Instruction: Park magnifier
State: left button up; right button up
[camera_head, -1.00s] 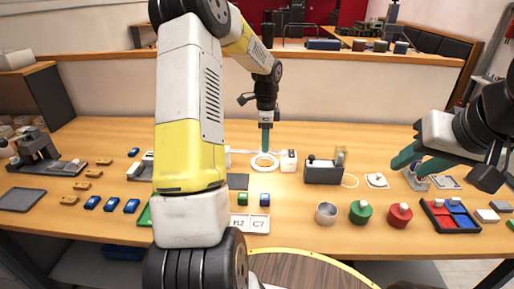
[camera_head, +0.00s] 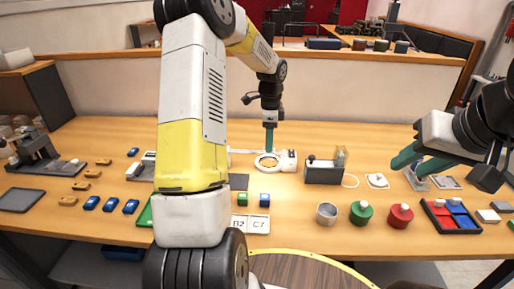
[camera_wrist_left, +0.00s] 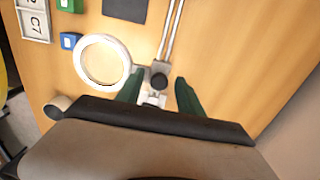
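The magnifier is a white ring (camera_head: 267,162) lying low over the table at the centre, with a thin pale arm running left from it. In the left wrist view the ring (camera_wrist_left: 127,60) is left of the fingers, and twin rods lead up from a dark knob (camera_wrist_left: 158,79) at its joint. My left gripper (camera_head: 269,150) points down behind the ring. In the wrist view its green fingers (camera_wrist_left: 158,86) are apart, on either side of the knob joint; the left finger is close to the ring, contact unclear. My right gripper (camera_head: 406,168) is open and empty at the right.
A white block (camera_head: 289,160) stands right beside the ring. A dark device (camera_head: 323,172) is further right. Green (camera_head: 361,212) and red (camera_head: 400,215) round pieces and a metal cup (camera_head: 326,213) are in front. A label plate (camera_head: 250,224) lies near the front edge.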

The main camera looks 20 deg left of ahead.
aim_at(270, 156)
pick_arm(q)
notch_tip(270, 156, up, 5)
jog(key=shift+d+r, duration=0.1)
jog(key=shift+r, duration=0.25)
dwell(0.4)
jog(key=shift+s+d+r, duration=0.1)
jog(key=shift+s+r, duration=0.05)
jog(key=shift+r, duration=0.2)
jog(key=s+d+r+n+t, duration=0.3)
jog(key=s+r+n, duration=0.3)
jog(key=s+r, duration=0.6)
jog(key=s+d+n+t+h, duration=0.2)
jog(key=s+n, duration=0.6)
jog(key=s, duration=0.8)
jog(key=shift+s+d+r+t, duration=0.3)
jog(key=shift+s+r+t, duration=0.1)
jog(key=shift+t, duration=0.2)
